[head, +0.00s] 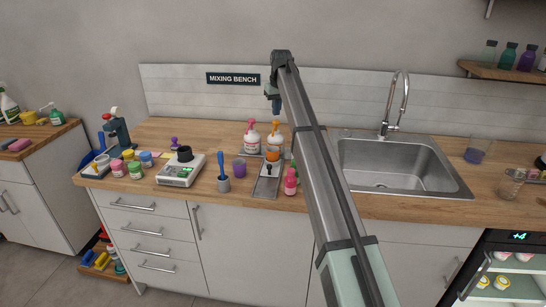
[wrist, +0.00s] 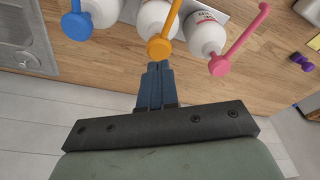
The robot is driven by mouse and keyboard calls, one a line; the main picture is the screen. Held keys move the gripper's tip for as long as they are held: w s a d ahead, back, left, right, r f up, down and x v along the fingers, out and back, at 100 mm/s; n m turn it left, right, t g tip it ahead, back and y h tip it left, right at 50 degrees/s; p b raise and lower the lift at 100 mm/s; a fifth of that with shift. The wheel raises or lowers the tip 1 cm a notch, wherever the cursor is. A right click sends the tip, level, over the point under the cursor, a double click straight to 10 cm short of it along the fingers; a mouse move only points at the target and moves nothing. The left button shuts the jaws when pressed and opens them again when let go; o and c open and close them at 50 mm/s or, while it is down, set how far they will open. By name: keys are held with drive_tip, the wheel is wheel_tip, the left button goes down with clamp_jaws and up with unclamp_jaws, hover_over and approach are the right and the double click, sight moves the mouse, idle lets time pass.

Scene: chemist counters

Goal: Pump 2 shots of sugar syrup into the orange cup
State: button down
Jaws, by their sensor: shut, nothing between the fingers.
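Three white pump bottles show in the wrist view: one with a blue pump head (wrist: 76,25), one with an orange pump head (wrist: 160,48), one with a pink pump head (wrist: 222,64). The labels are too small to read, so I cannot tell which holds sugar syrup. In the head view the pink-pump bottle (head: 251,145) and orange-pump bottle (head: 274,139) stand at the back; my arm hides the blue one. An orange cup (head: 272,155) stands on a metal tray (head: 265,190) in front of them. My gripper (wrist: 158,66) is shut and empty, above the orange pump head.
The sink (head: 395,165) is to the right.

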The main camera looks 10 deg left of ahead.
drive_tip(key=shift+r, duration=2.55)
